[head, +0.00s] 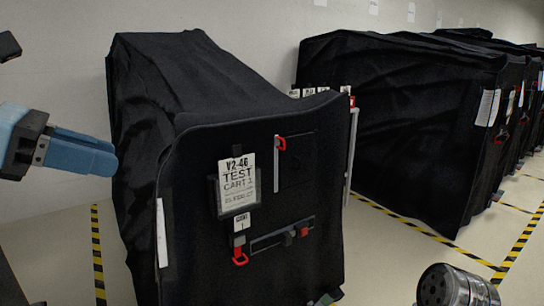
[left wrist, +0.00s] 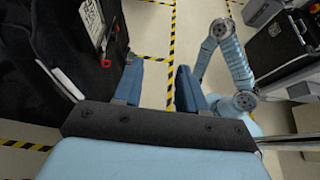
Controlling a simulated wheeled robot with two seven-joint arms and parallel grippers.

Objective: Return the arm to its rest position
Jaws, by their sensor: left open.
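My left gripper (head: 88,154) is at the left of the head view, beside the left side of the near black-covered cart (head: 185,200). A small gap seems to lie between its blue finger and the cover, but I cannot tell the exact distance. In the left wrist view my left gripper (left wrist: 158,86) has its two blue fingers apart, with only floor between them. The cart's dark cover (left wrist: 50,50) is left of the fingers there. Light blue links of my right arm (left wrist: 232,60) show on the right; its gripper cannot be made out.
More black-covered carts (head: 400,120) stand at the right along the wall. Yellow-black floor tape (head: 98,255) runs left of the near cart. A black case (left wrist: 282,45) stands at the wrist view's right.

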